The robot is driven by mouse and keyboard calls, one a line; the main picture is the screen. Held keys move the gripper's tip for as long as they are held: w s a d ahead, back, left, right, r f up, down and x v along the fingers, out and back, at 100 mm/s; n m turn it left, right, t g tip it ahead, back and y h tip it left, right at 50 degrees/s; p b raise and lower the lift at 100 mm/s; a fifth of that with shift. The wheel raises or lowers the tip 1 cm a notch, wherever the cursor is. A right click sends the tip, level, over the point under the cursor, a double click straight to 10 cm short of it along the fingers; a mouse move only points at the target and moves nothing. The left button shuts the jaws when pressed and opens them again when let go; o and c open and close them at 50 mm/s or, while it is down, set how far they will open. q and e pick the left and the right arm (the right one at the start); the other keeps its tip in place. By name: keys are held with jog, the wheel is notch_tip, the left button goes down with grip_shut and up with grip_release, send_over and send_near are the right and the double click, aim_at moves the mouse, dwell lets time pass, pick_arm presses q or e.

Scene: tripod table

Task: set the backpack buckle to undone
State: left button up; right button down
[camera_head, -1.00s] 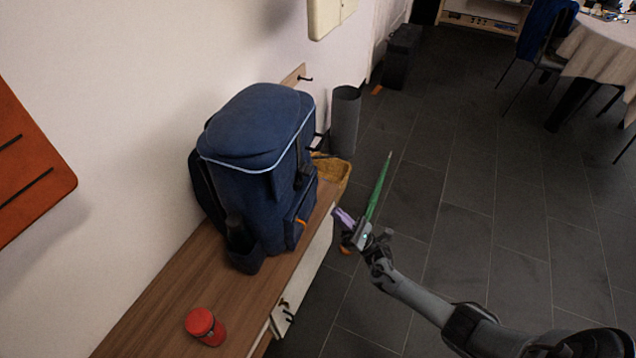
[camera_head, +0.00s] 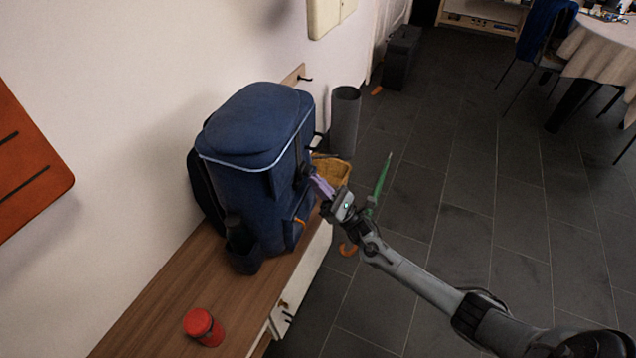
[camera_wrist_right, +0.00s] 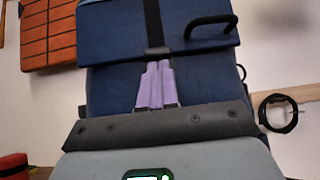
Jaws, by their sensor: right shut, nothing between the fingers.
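The blue backpack (camera_head: 245,135) stands upright on the wooden bench top, its front facing right toward my right arm. In the right wrist view, the backpack (camera_wrist_right: 205,75) fills the middle. A dark strap runs down its flap to a small dark buckle (camera_wrist_right: 157,52) at the flap's lower edge. I cannot tell from its shape whether it is fastened. My right gripper (camera_head: 314,180) has purple fingers, shut and empty, pointing at the backpack front. In the wrist view, the fingertips (camera_wrist_right: 158,64) are just below the buckle; contact is unclear. My left gripper is out of view.
A yellow-brown basket (camera_head: 333,168) and a dark grey cylinder (camera_head: 345,120) are beyond the backpack. A thin green object (camera_head: 383,175) rises behind my right arm.

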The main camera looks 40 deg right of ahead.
aim_at(306, 171)
jog(key=shift+w+r, duration=0.1)
jog(key=shift+r, duration=0.15)
jog(key=shift+r, duration=0.1)
notch_tip(306, 171, up, 3)
jog(key=shift+f+p, duration=0.2)
jog(key=shift+p, duration=1)
